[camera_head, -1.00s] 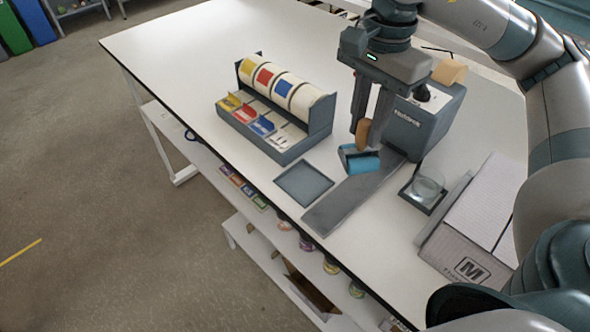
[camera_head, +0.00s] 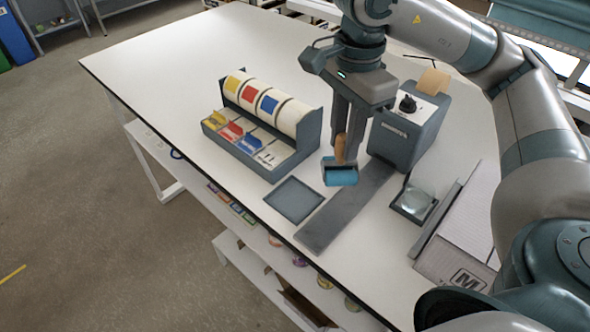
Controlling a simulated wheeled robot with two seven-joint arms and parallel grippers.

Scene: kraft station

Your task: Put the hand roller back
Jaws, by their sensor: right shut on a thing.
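The hand roller has a blue cylinder (camera_head: 340,177) and a tan wooden handle (camera_head: 340,148). My right gripper (camera_head: 347,150) is shut on the handle, and the roller hangs upright below the fingers with its blue cylinder lowest. It appears over the table between the label dispenser and the grey strip; the gap to the surface is hard to tell. A flat dark-rimmed square tray (camera_head: 294,200) lies empty at the table's front edge, below and left of the roller. My left gripper is not in view.
A label dispenser (camera_head: 310,135) with coloured rolls stands left of the roller. A grey tape machine (camera_head: 408,138) with a long grey strip (camera_head: 345,210) is to the right. A glass dish on a dark holder (camera_head: 414,201) and a box (camera_head: 462,232) lie farther right. The table's left part is clear.

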